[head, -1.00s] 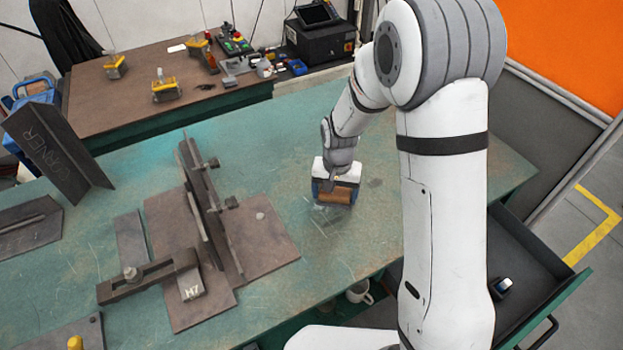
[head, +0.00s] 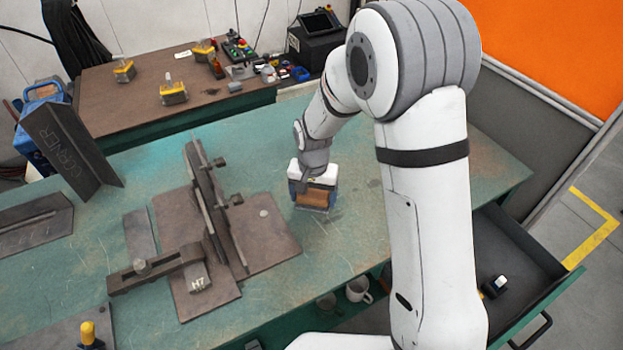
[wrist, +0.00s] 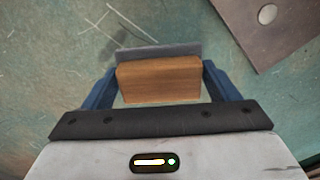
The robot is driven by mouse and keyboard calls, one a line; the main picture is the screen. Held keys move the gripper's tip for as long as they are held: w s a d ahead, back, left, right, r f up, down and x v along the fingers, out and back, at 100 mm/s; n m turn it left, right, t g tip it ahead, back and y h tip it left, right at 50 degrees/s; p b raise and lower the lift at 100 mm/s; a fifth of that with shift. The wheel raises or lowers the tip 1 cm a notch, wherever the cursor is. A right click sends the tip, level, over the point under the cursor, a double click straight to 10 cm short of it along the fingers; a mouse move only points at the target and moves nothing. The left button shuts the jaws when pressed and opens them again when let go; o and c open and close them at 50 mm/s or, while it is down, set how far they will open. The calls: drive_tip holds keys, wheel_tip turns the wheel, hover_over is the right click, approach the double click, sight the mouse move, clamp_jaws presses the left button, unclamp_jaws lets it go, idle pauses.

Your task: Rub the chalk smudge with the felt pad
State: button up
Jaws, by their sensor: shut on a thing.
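My gripper (head: 313,187) is shut on the felt pad, a brown wooden block with a grey felt layer. The pad (head: 316,198) shows in the head view over the green table, right of the fixture plate. In the wrist view the pad (wrist: 158,82) sits between the two blue fingers, its grey layer along the far edge. I cannot tell whether the felt touches the tabletop. A faint dark grey patch (head: 334,214) lies on the table just beside the pad; I cannot tell whether it is the chalk smudge. The pad hides the surface under it.
A steel fixture plate (head: 270,228) with upright bars stands left of the pad. A clamp (head: 150,272) and an angle plate marked CORNER (head: 68,150) lie further left. A mug (head: 358,290) sits below the table's front edge. The tabletop right of the pad is clear.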

drive_tip(key=shift+r+p, duration=1.5)
drive_tip(key=shift+r, duration=1.15)
